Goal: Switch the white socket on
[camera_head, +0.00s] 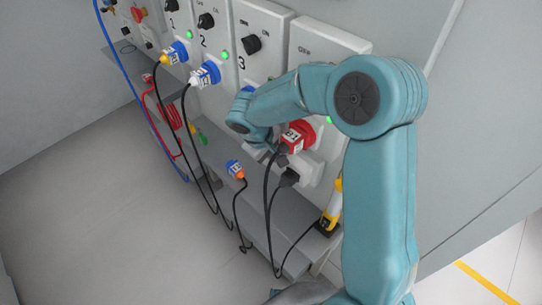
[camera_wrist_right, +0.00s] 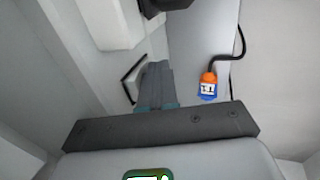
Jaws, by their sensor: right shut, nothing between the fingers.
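A white socket box (camera_head: 311,167) sits low on the wall at the right, below the red plug, with a black plug (camera_head: 289,177) in it. In the right wrist view a white box (camera_wrist_right: 105,22) shows at the top left, and a black plug is cut off at the top edge. My right gripper (camera_wrist_right: 157,68) is shut and empty. Its fingertips are beside a small pale piece with a black edge (camera_wrist_right: 131,80); I cannot tell if they touch. My left gripper is out of view.
Wall panels carry black knobs (camera_head: 251,44) and green lights. Blue plugs (camera_head: 205,74) and a red plug (camera_head: 298,136) sit in sockets. Black cables hang down. A loose blue-orange plug (camera_head: 235,170) lies on the grey ledge (camera_head: 222,150). The floor at left is clear.

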